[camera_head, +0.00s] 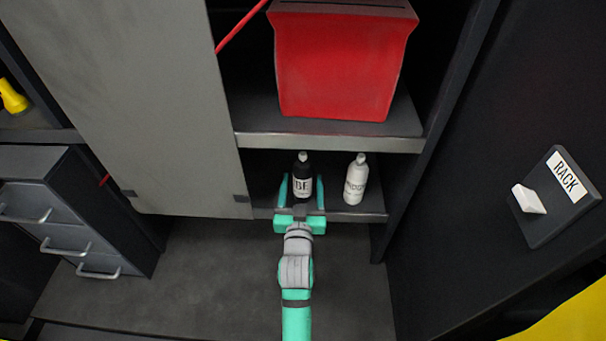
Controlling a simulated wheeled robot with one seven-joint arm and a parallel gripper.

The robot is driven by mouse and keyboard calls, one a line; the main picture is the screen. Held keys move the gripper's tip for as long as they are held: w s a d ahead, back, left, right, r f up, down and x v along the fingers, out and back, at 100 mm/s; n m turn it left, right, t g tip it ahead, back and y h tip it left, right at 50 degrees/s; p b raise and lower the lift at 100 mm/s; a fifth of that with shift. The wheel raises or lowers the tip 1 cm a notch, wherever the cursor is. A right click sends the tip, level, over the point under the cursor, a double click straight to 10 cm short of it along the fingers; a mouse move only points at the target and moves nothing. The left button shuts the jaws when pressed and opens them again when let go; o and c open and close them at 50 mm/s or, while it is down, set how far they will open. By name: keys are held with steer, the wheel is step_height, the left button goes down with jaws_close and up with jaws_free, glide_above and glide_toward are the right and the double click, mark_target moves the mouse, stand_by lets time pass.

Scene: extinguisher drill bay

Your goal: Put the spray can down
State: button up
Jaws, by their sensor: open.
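A black spray can (302,171) with a pale cap and a light label stands upright on the lower shelf (345,215). My gripper (302,185) is open, with one teal finger on each side of the black can. The fingers look apart from the can, though small gaps are hard to judge. A white can (356,182) with dark lettering stands upright on the same shelf, just right of my gripper.
A red box (338,65) sits on the upper shelf (330,141) above the cans. A grey panel (165,110) closes off the left side. A drawer unit (65,215) stands at left. A RACK sign with a peg (555,197) is on the right wall.

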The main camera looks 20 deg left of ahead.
steer(key=s+d+f+h, duration=0.1)
steer(key=s+d+f, duration=0.25)
steer(key=s, duration=0.35)
steer(key=s+d+f+g, duration=0.1)
steer(key=s+d+f, duration=0.1)
steer(key=s+d, duration=0.35)
steer(key=s+d+f+h, duration=0.1)
steer(key=s+d+f, duration=0.2)
steer(key=s, duration=0.6)
steer(key=s+d+m+h, duration=0.1)
steer(key=s+d, duration=0.2)
steer(key=s, duration=0.6)
steer(key=s+d+m+g+h, duration=0.1)
steer(key=s+d+m+h, duration=0.1)
steer(key=s, duration=0.8)
steer(key=shift+s+d, duration=0.2)
steer(key=shift+d, duration=0.5)
steer(key=shift+s+r, duration=0.1)
steer(key=shift+c, duration=0.6)
